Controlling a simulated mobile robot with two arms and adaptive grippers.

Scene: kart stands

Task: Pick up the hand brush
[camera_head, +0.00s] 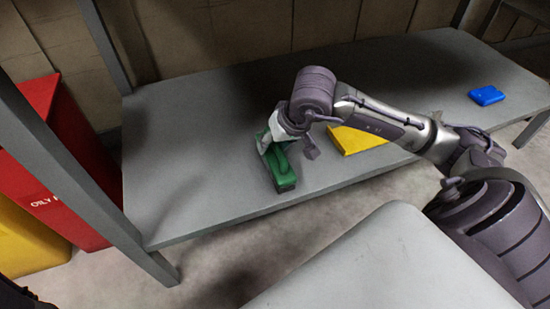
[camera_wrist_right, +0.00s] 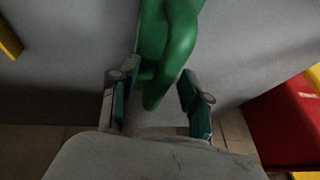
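The green hand brush (camera_head: 283,178) lies on the grey table near its front edge, left of the table's middle, in the head view. My right gripper (camera_head: 288,142) is over the brush's far end and hides part of it. In the right wrist view the brush's green handle (camera_wrist_right: 165,55) reaches in between the two fingers of my right gripper (camera_wrist_right: 156,78). The fingers are apart, with a gap visible on each side of the handle's end. My left gripper is not in view.
A yellow object (camera_head: 356,139) lies on the table right of the brush, partly behind my right arm. A blue object (camera_head: 486,96) lies farther right. A red bin (camera_head: 45,150) and a yellow bin (camera_head: 28,243) stand left of the table, behind a grey post (camera_head: 75,185).

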